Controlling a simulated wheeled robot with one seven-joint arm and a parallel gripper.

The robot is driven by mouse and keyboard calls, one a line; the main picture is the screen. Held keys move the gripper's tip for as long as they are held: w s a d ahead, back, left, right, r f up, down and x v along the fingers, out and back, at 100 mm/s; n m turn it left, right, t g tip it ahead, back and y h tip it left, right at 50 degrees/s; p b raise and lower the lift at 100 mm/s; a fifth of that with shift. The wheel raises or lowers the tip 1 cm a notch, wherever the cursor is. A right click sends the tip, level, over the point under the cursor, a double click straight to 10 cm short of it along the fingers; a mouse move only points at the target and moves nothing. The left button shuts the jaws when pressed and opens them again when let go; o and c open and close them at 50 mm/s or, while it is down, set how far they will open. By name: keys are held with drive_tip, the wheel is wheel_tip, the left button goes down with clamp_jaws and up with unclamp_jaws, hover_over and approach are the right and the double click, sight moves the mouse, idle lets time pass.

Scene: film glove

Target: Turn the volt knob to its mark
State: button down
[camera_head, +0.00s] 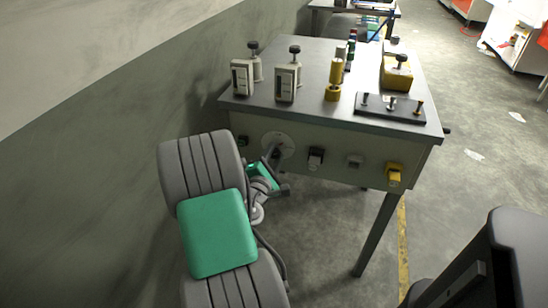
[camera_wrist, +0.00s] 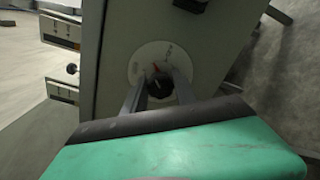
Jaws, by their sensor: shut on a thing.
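The volt knob (camera_wrist: 159,86) is a dark round knob on a pale dial disc (camera_wrist: 144,54), on the front panel of the table. A small red mark shows at the knob's edge in the wrist view, and small dark print lies on the disc. My gripper (camera_wrist: 157,92) is shut on the knob, with one finger on each side. In the head view the disc (camera_head: 286,139) shows at the panel's left part, and my gripper (camera_head: 272,152) reaches it from the front. There my gripper hides most of the knob. The exact angle against the mark is hard to tell.
Meters (camera_head: 242,77), a yellow cylinder (camera_head: 334,75) and a black terminal strip (camera_head: 390,107) stand on the tabletop (camera_head: 315,112). A wall (camera_head: 100,130) is close on the left.

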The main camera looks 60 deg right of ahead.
drive_tip(key=m+b, duration=0.1)
drive_tip(key=m, duration=0.2)
drive_tip(key=shift+f+m+b, duration=0.15)
drive_tip(key=shift+m+b, duration=0.15)
drive_tip(key=shift+m, duration=0.1)
drive_tip(key=m+b, duration=0.2)
drive_tip(key=m, duration=0.1)
drive_tip(key=shift+s+f+m, duration=0.1)
drive_tip(key=shift+m, duration=0.2)
drive_tip(key=m+b, duration=0.4)
drive_tip(key=m, duration=0.2)
drive_tip(key=shift+f+b, duration=0.2)
drive_tip(key=shift+b, duration=0.2)
drive_tip(key=m+b, duration=0.4)
drive_tip(key=shift+f+m, duration=0.1)
drive_tip(key=shift+m, duration=0.3)
drive_tip(key=m+b, duration=0.4)
drive_tip(key=b, duration=0.2)
drive_tip(key=shift+f+m, duration=0.1)
drive_tip(key=shift+m, duration=0.2)
drive_tip(key=m+b, duration=0.4)
drive_tip(key=shift+w+r+b, duration=0.2)
drive_tip(key=shift+b, duration=0.1)
drive_tip(key=shift+r, duration=0.1)
drive_tip(key=c, duration=1)
unclamp_jaws()
